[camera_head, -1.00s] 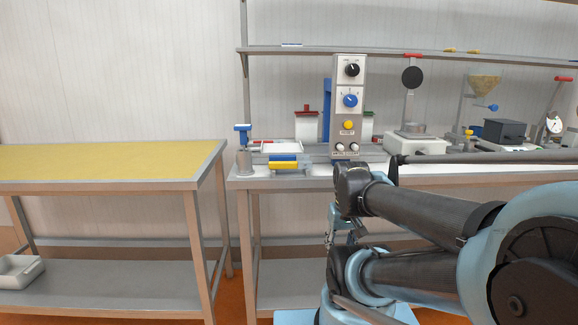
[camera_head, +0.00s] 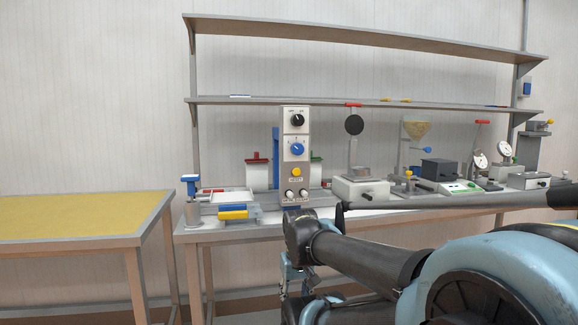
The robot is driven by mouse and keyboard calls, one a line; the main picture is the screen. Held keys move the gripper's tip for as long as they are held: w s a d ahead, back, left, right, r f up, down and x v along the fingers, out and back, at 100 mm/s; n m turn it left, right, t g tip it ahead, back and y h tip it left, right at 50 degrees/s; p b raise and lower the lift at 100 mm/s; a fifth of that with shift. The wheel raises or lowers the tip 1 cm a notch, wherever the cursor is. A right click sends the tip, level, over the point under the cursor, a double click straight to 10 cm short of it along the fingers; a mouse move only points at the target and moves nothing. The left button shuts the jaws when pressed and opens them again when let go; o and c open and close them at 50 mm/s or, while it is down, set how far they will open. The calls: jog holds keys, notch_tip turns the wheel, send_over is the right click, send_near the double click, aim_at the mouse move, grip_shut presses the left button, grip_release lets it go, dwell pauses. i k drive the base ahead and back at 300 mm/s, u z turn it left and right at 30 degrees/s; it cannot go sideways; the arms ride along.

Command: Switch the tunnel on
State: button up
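A grey upright control panel (camera_head: 294,152) stands on the bench. It has a black knob (camera_head: 297,119) at the top, a blue knob (camera_head: 297,149) below it, a yellow button (camera_head: 296,172) above a printed label, and two pale round controls at the bottom. No part is clearly recognisable as a tunnel; I cannot tell which control belongs to it. My folded dark and blue arm fills the lower right, in front of the bench. What seems to be my gripper (camera_head: 291,268) shows small below the bench edge, apart from the panel; its fingers are mostly hidden.
A blue-handled post (camera_head: 191,203) and a yellow-and-blue bar (camera_head: 238,212) are left of the panel. Several instruments, including a black box (camera_head: 441,170), stand right. Shelves (camera_head: 360,104) hang above. A yellow-topped table (camera_head: 75,214) at left is clear. A blue wall box (camera_head: 527,88) is far right.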

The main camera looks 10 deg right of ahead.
aim_at(297, 120)
jog(key=z, duration=2.1)
jog(key=k, duration=0.65)
jog(key=u, duration=1.5)
